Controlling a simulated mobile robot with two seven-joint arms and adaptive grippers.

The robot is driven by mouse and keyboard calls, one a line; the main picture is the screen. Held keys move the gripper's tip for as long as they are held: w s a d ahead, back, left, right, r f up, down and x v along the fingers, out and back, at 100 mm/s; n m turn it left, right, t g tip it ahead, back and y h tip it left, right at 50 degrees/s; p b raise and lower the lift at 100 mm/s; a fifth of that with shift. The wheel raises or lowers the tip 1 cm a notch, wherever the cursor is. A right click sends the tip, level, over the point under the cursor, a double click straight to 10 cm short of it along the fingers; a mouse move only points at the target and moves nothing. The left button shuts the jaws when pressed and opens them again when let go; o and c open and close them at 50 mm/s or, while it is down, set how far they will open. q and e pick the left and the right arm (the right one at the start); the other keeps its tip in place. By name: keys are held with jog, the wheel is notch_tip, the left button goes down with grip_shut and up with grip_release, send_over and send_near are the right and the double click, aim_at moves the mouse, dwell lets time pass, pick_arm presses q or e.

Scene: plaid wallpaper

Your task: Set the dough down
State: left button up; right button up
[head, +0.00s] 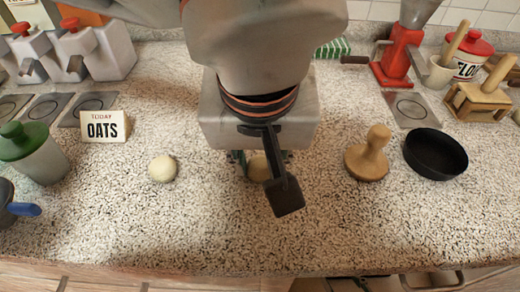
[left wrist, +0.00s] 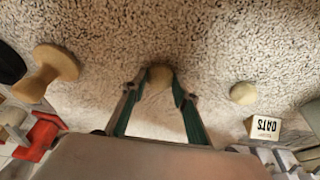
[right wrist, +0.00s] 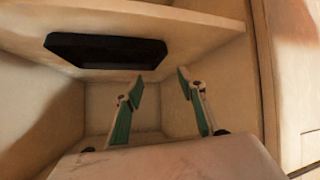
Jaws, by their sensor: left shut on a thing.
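In the left wrist view the dough (left wrist: 160,74) is between the two fingertips. I cannot tell whether it touches the counter. A second dough ball (head: 162,168) lies apart on the counter to the left. My right gripper (right wrist: 160,81) shows in the right wrist view, open and empty, inside a pale shelved compartment.
An OATS card (head: 105,127) and a green-lidded canister (head: 38,152) stand left. A wooden stamp (head: 368,155) and black pan (head: 436,153) stand right. A red grinder (head: 398,58) stands behind. The counter's front is clear. A dark tray (right wrist: 105,51) is in the compartment.

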pick_arm(q)
jog(key=o, duration=1)
jog(key=shift+o, duration=0.2)
jog(key=p+v, duration=0.1)
jog(key=v, duration=0.4)
jog(key=shift+w, duration=0.1)
pick_arm(e)
jog(key=shift+d+r+p, duration=0.4)
jog(key=shift+r+p, duration=0.1)
jog(key=shift+p, duration=0.55)
jog(key=shift+s+d+f, duration=0.2)
jog(key=shift+s+f, duration=0.1)
jog(key=shift+f, duration=0.05)
pick_arm(q)
jog(key=v, duration=0.7)
jog(key=shift+r, duration=0.15)
pick_arm(e)
jog(key=shift+w, duration=0.15)
